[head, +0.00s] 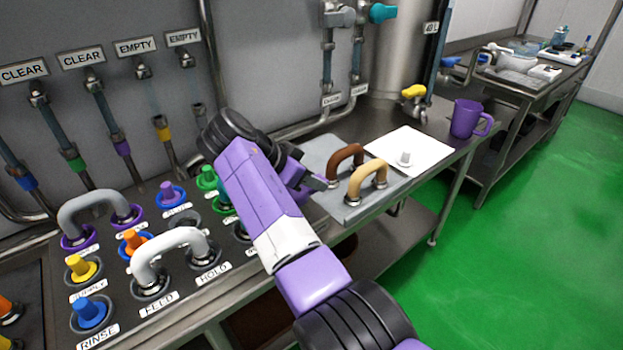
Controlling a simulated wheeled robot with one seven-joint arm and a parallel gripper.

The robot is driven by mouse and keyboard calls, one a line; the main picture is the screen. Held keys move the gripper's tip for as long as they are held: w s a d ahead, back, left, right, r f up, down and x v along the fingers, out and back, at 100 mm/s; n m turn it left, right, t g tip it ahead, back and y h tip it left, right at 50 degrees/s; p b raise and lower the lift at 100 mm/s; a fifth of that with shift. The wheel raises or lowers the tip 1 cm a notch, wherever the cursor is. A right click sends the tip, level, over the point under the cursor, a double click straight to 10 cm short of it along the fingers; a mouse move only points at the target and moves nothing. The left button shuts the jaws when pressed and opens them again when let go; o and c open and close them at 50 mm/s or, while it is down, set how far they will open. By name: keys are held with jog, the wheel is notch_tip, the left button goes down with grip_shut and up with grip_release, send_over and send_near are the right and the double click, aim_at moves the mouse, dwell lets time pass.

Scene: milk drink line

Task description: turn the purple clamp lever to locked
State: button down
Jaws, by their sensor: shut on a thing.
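My gripper (314,182) is at the left edge of a grey plate (352,212), beside the brown handle (346,160). It is shut on a small, dark purple piece that looks like the purple clamp lever. My purple and white forearm hides most of the jaws and the lever's pivot. I cannot tell the lever's angle or whether it is locked. The brown handle and a tan handle (367,178) stand upright on the plate.
A panel of coloured plugs and grey hose loops (168,238) fills the left. Pipes line the wall behind. Green floor (520,260) is clear.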

aim_at(292, 193)
jog(key=c, duration=1)
grip_release()
jog(key=shift+o, duration=0.2)
jog(key=shift+b+v, duration=0.4)
jog(key=shift+v, duration=3.5)
